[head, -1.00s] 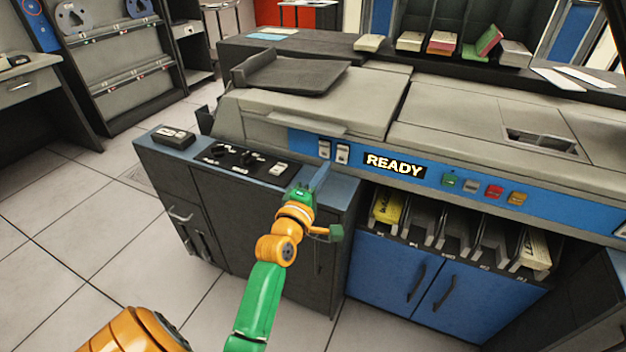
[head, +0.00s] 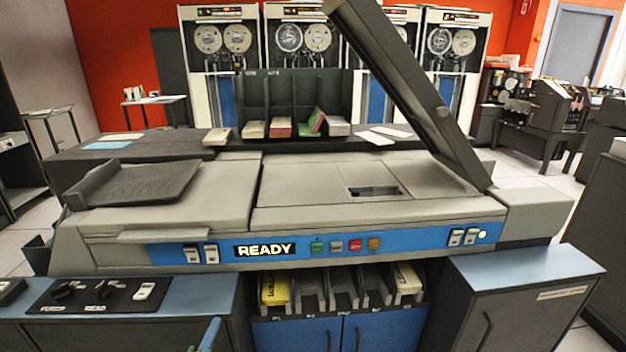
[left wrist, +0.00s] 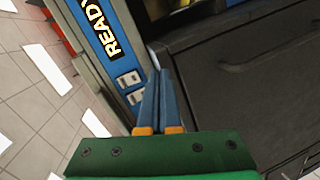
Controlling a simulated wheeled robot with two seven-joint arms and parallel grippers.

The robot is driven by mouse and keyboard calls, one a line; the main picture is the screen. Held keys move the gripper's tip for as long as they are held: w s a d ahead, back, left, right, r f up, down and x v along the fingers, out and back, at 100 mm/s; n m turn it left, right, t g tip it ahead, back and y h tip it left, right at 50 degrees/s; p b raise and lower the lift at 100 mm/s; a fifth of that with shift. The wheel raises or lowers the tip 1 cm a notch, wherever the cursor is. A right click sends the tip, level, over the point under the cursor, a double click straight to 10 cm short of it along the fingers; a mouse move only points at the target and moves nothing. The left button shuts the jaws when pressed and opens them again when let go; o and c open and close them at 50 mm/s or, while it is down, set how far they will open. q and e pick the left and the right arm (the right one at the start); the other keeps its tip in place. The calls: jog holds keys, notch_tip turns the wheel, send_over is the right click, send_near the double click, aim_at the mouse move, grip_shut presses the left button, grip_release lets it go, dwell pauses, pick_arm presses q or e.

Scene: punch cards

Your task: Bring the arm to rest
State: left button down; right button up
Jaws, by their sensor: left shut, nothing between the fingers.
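My left gripper (head: 209,337) barely shows at the bottom edge of the head view, only the tips of its blue fingers. It is in front of the card machine (head: 350,215), near the right end of the control panel (head: 85,296). In the left wrist view the gripper (left wrist: 158,85) has its two blue fingers together, with nothing between them. Past the fingertips are the blue strip (left wrist: 105,40) with the READY sign and white switches. I cannot tell whether the fingertips touch anything. The rest of my left arm is out of the head view. My right gripper is not in view.
The READY sign (head: 265,250) is lit. A dark lid (head: 410,90) stands raised at the machine's right. Card trays (head: 340,290) sit below the strip, one with a yellow deck (head: 275,289). A blue-topped cabinet (head: 525,265) stands at right. Tape drives line the back.

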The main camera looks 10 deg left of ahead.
pick_arm(q)
jog(key=s+d+f+m+g+h+p, duration=0.1)
jog(key=s+d+f+m+g+p, duration=0.1)
jog(key=s+d+f+m+g, duration=0.5)
jog(key=s+d+f+m+g+h+p, duration=0.1)
jog(key=s+f+m+h+p, duration=0.2)
jog(key=s+f, duration=0.85)
jog(key=s+f+m+g+p, duration=0.1)
jog(key=s+f+m+g, duration=0.2)
jog(key=s, duration=0.6)
jog(key=s+f+m+g+y+p, duration=0.1)
jog(key=s+f+m+g, duration=0.2)
jog(key=s, duration=0.6)
notch_tip(320, 180, down, 2)
jog(key=m, duration=0.3)
jog(key=shift+s+a+f+y, duration=0.15)
jog(key=shift+s+f+y, duration=0.1)
jog(key=shift+s+y, duration=0.05)
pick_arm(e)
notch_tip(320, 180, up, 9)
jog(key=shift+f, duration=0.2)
pick_arm(q)
jog(key=shift+w, duration=0.1)
